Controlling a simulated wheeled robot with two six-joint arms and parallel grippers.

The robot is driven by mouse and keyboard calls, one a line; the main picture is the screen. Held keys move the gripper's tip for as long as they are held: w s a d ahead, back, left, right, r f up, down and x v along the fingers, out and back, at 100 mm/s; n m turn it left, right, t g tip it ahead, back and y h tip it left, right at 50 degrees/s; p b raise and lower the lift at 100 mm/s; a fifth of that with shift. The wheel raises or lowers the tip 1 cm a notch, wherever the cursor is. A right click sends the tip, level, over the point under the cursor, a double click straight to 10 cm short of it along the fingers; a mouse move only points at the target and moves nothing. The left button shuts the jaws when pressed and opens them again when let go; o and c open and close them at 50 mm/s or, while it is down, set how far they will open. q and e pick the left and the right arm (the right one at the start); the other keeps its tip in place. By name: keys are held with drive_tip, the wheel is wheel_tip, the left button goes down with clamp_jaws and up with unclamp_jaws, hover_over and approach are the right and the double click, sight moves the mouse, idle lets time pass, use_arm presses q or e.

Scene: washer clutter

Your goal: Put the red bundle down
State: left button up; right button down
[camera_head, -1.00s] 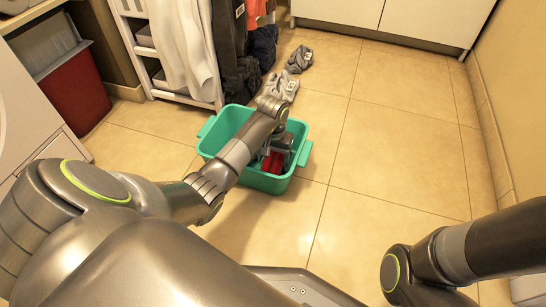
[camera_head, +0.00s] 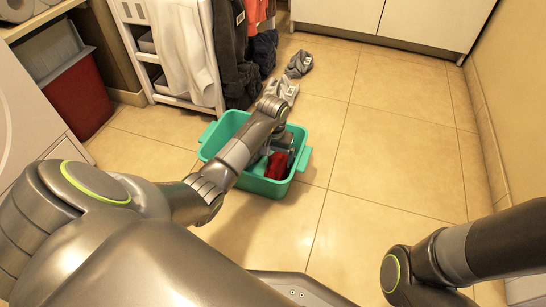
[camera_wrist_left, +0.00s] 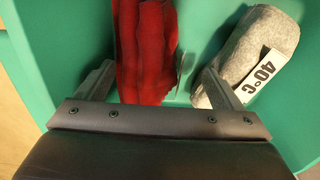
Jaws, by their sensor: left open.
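The red bundle (camera_head: 279,166) lies inside the teal tub (camera_head: 216,152), near its right side and partly hidden by my left arm. In the left wrist view the red bundle (camera_wrist_left: 146,48) lies between the spread fingers of my left gripper (camera_wrist_left: 158,86), with a gap to the right finger. My left gripper (camera_head: 277,155) is open and reaches down into the tub. My right gripper is out of view; only part of my right arm shows at the lower right.
A grey rolled bundle with a "40°C" label (camera_wrist_left: 255,58) lies in the tub by the right finger. Grey cloth items (camera_head: 299,63) lie on the floor behind the tub. A white rack (camera_head: 136,58) with hanging clothes stands behind left. The floor to the right is clear.

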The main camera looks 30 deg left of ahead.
sight(273, 160)
use_arm(q)
wheel_tip(273, 160, up, 10)
drive_tip(key=p, duration=0.6)
drive_tip(key=shift+f, duration=0.2)
drive_tip(key=shift+d, duration=0.1)
